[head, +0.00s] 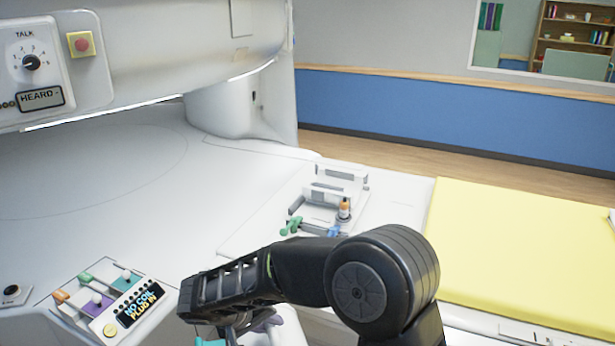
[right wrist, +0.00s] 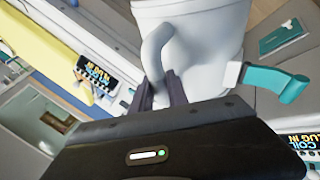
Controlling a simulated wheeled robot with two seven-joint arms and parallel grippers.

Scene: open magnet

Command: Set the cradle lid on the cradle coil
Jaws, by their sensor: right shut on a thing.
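My right gripper (right wrist: 160,92) is shut on a grey curved handle (right wrist: 156,48) in the right wrist view. The handle belongs to a pale rounded piece that looks like the cradle lid (right wrist: 212,38). A teal lever (right wrist: 287,84) on a white arm shows beside it; I cannot tell what it is fixed to. In the head view my right gripper (head: 235,328) is at the bottom edge, and most of the held piece is out of frame. I cannot pick out the cradle coil for sure in either view. My left gripper is not in view.
A white tray-like fixture (head: 319,192) with upright slabs, a small bottle (head: 344,208) and green and blue plugs stands on the white table. A panel (head: 137,303) reading "NO COIL PLUG IN" is at lower left. A yellow pad (head: 520,245) lies at right.

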